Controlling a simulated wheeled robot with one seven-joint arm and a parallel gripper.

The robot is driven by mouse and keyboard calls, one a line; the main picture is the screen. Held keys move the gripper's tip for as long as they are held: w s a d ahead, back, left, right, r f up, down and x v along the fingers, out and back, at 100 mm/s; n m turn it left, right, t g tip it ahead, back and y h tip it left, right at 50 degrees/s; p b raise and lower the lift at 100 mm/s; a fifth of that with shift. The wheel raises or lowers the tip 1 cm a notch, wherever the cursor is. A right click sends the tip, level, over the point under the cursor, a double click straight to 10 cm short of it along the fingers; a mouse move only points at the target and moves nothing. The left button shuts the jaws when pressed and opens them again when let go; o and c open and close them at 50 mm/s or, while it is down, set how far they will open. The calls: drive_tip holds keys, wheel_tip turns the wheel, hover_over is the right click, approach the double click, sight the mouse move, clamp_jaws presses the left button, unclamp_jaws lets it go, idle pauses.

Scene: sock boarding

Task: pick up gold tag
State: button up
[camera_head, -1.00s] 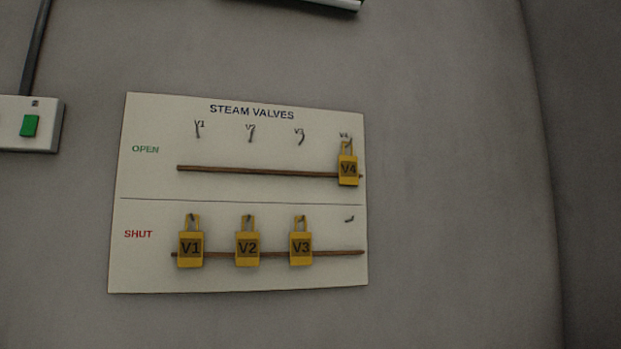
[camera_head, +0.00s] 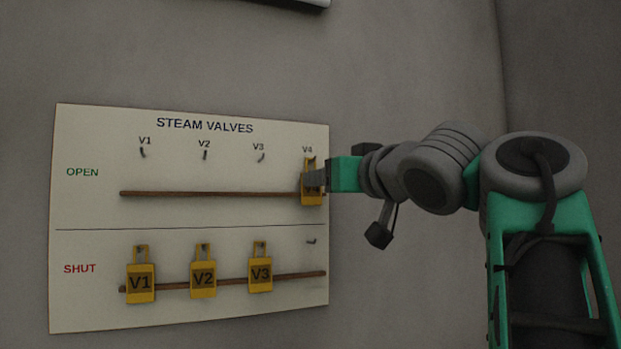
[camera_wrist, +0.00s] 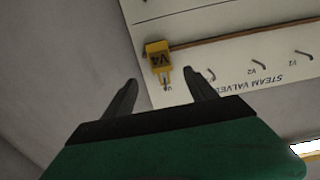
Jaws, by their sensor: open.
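The gold tag V4 (camera_head: 310,172) hangs on the V4 hook in the OPEN row of the steam valves board; it also shows upside down in the wrist view (camera_wrist: 158,56). Three more gold tags, V1 (camera_head: 141,283), V2 (camera_head: 203,280) and V3 (camera_head: 261,274), hang on hooks in the SHUT row. My gripper (camera_head: 314,181) is at the board's right edge and partly covers tag V4 in the head view. In the wrist view the fingers (camera_wrist: 161,88) are apart with nothing between their tips, and tag V4 is just beyond them.
The steam valves board (camera_head: 90,215) is on a grey wall. Wooden rails (camera_head: 210,194) cross both rows. The OPEN hooks for V1, V2 and V3 are bare, as is the SHUT hook (camera_head: 311,241) at the right. The wall right of the board is bare behind my arm.

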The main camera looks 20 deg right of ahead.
sight(310, 195)
drive_tip(key=w, duration=0.7)
drive_tip(key=shift+w+p, duration=0.35)
drive_tip(key=shift+p, duration=0.1)
drive_tip(key=shift+s+a, duration=0.15)
drive_tip(key=shift+s, duration=0.05)
drive_tip(key=shift+c, duration=0.4)
drive_tip(key=c, duration=1.3)
